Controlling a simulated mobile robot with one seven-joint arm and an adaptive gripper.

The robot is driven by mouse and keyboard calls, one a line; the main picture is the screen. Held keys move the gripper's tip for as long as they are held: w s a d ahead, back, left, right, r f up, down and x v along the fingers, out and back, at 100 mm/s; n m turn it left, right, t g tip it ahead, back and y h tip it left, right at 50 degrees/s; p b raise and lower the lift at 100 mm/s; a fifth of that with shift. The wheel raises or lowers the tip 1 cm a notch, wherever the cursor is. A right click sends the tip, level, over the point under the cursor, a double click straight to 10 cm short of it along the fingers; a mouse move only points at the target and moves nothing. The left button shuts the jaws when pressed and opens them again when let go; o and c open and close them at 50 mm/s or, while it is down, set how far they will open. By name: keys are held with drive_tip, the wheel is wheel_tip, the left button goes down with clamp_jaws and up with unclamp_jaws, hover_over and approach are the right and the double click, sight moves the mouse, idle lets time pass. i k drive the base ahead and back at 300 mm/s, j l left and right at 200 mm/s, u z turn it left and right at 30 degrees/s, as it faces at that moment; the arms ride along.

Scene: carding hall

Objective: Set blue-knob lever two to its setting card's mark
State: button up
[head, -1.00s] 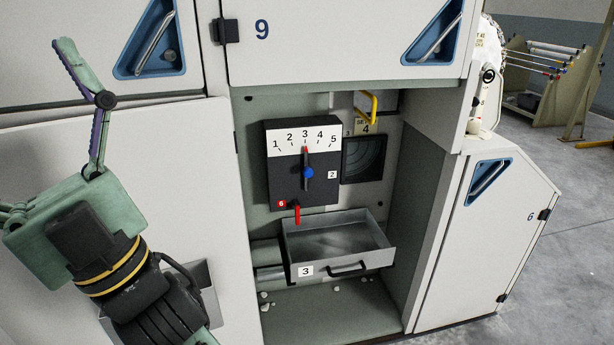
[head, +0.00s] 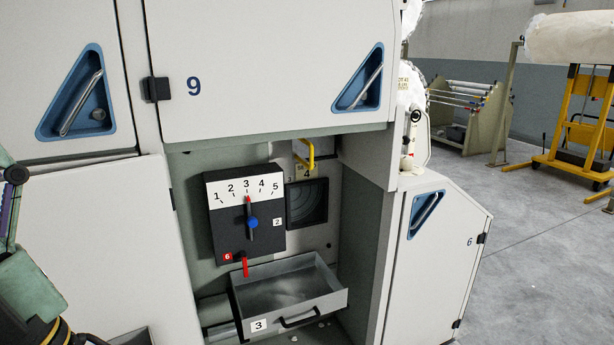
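The blue-knob lever (head: 252,222) is on a dark box with a white scale plate (head: 246,187) numbered 1 to 5, and a small label 2 beside it. The lever stands about upright, its red tip at 3. My gripper (head: 12,190) shows only in part at the left edge of the head view, well left of the lever and touching nothing visible. Its fingertips are out of frame.
A red lever (head: 245,266) labelled 6 hangs below the box. An open metal drawer (head: 325,297) labelled 3 juts out under it.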

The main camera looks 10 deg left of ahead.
sight(252, 223)
drive_tip(key=i, duration=0.5)
drive_tip(key=i+j, duration=0.1)
drive_tip(key=j, duration=0.2)
drive_tip(key=i+j, duration=0.15)
drive_tip(key=j, duration=0.15)
